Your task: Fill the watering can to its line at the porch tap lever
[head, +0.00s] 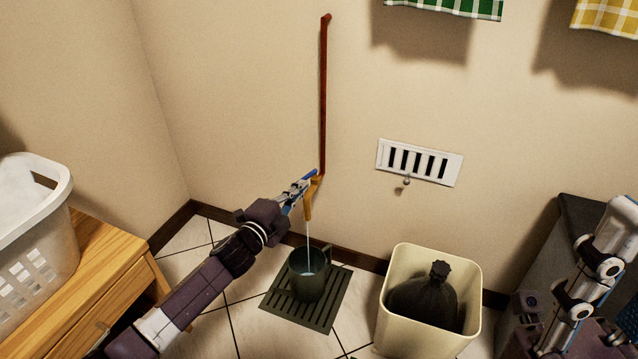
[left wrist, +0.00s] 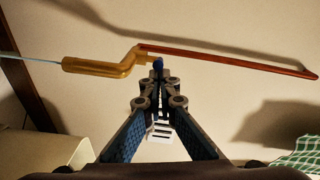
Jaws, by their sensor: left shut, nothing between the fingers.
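The dark green watering can (head: 303,286) stands upright on a slatted drain mat (head: 285,317) on the floor. A thin stream of water (head: 307,235) runs from the brass tap spout (head: 308,207) into it. Pale water shows inside; I cannot make out a fill line. The can is outside that view.
A red-brown pipe (head: 323,100) runs up the wall from the tap. A cream bin (head: 405,325) with a dark bag stands right of the mat. A white vent (head: 419,162) is on the wall. A wooden cabinet (head: 103,297) bears a laundry basket (head: 38,245). My right arm shows at the right edge.

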